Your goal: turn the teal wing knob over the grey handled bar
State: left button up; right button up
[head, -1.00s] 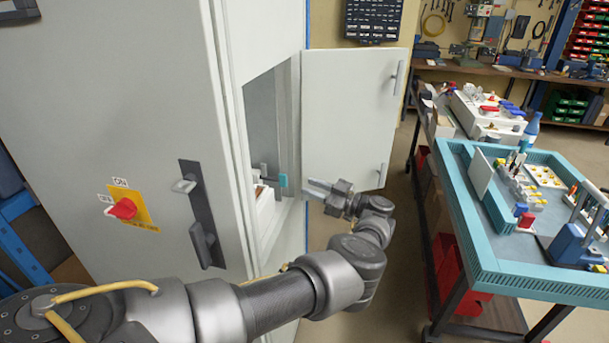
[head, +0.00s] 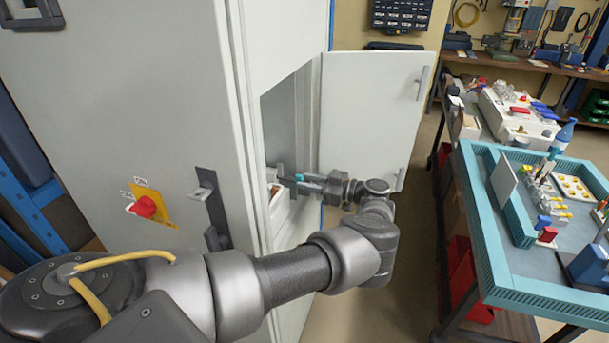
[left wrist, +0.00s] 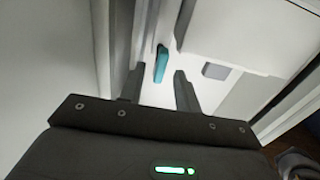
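The teal wing knob (left wrist: 161,64) shows in the left wrist view as an upright, slightly tilted wing between and just beyond my fingertips. In the head view a small bit of the teal knob (head: 299,177) shows inside the open cabinet, at my fingers. My left gripper (left wrist: 159,80) is open, with a finger on each side of the knob's line and no clear contact. It also shows in the head view (head: 305,183), reaching into the cabinet opening. A dark grey bar (left wrist: 183,22) stands beside the knob; I cannot tell if it is the handled bar. My right gripper is out of view.
The cabinet door (head: 370,120) stands open just behind my left wrist. The cabinet's outer side carries a red switch (head: 146,206) and a dark handle (head: 212,200). A teal-rimmed table (head: 485,250) stands to the right, with floor between.

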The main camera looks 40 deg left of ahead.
pick_arm(q)
jog(key=shift+s+a, duration=0.25)
jog(key=shift+a, duration=0.4)
jog(key=shift+c, duration=0.4)
grip_shut()
